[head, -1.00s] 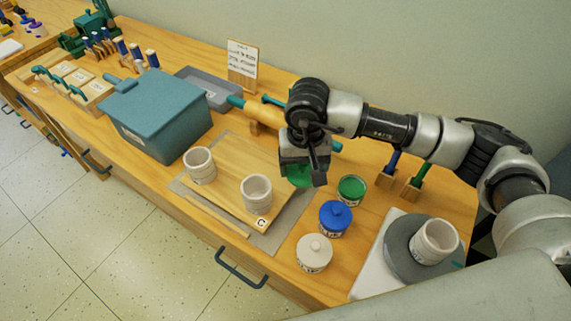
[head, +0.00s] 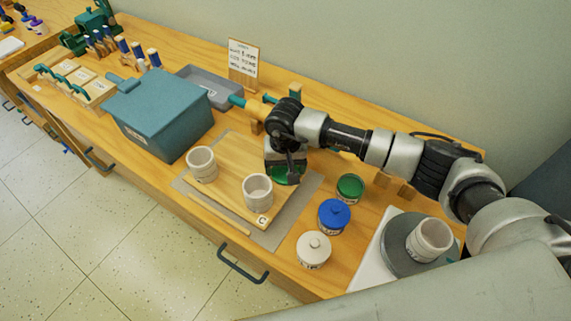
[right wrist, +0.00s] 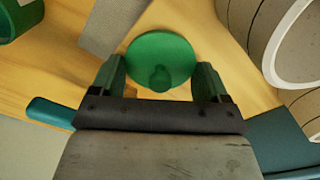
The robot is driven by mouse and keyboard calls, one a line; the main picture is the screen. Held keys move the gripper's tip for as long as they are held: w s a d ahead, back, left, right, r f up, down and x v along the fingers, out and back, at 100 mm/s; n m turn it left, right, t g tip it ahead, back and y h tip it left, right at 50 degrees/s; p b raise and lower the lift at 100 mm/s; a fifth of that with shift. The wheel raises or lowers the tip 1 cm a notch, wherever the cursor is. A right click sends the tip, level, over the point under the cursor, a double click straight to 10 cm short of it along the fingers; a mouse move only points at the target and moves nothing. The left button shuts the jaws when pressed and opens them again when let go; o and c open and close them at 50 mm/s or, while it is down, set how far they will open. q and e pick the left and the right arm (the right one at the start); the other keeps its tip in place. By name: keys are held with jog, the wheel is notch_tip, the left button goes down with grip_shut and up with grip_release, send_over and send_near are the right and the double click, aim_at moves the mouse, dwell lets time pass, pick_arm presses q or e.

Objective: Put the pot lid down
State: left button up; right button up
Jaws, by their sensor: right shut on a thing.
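The green pot lid (head: 287,177) is in my right gripper (head: 285,168), over the back right part of the wooden board (head: 232,178). In the right wrist view the round lid (right wrist: 175,52) with its small knob shows between the two fingers of my right gripper (right wrist: 160,82). Whether the lid touches the board is hard to tell. The open green pot (head: 350,187) stands to the right of the lid, and its edge shows in the right wrist view (right wrist: 18,18). My left gripper is not in view.
Two white cups, one at left (head: 202,164) and one at front (head: 257,191), stand on the board. A blue lidded pot (head: 333,217) and a white lidded pot (head: 313,250) stand at right. A teal box (head: 160,105) stands left, a grey wheel (head: 402,250) right.

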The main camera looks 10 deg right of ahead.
jog(key=shift+f+b, duration=0.2)
jog(key=shift+b, duration=0.1)
jog(key=o, duration=0.9)
jog(key=shift+c, duration=0.2)
jog(key=shift+r, duration=0.1)
jog(key=shift+r+p, duration=0.25)
jog(key=shift+p, duration=0.2)
notch_tip(320, 180, up, 12)
jog(key=b, duration=0.2)
jog(key=shift+f, duration=0.2)
